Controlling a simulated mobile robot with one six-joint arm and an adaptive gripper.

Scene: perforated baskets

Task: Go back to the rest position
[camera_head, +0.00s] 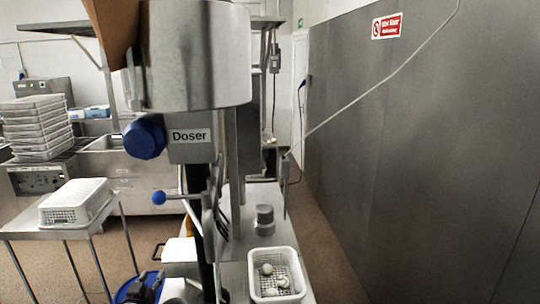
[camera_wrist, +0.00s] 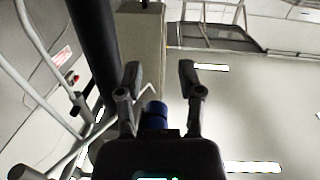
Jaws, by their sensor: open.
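My gripper (camera_wrist: 161,82) shows in the wrist view with its two dark fingers spread apart. It is open and nothing is held between the fingertips. A blue cylindrical part (camera_wrist: 155,115) shows between the finger bases; I cannot tell how far away it is. The wrist view looks toward the ceiling lights and a grey upright column. A white perforated basket (camera_head: 250,274) at the bottom centre holds several pale round items (camera_head: 268,270).
The steel Doser machine (camera_head: 197,60) stands in the centre, with a blue knob (camera_head: 145,139). An upturned white basket (camera_head: 75,203) lies on a side table (camera_head: 25,226) at left. Stacked trays (camera_head: 35,127) stand behind. A grey wall (camera_head: 430,150) closes the right side; brown floor shows between.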

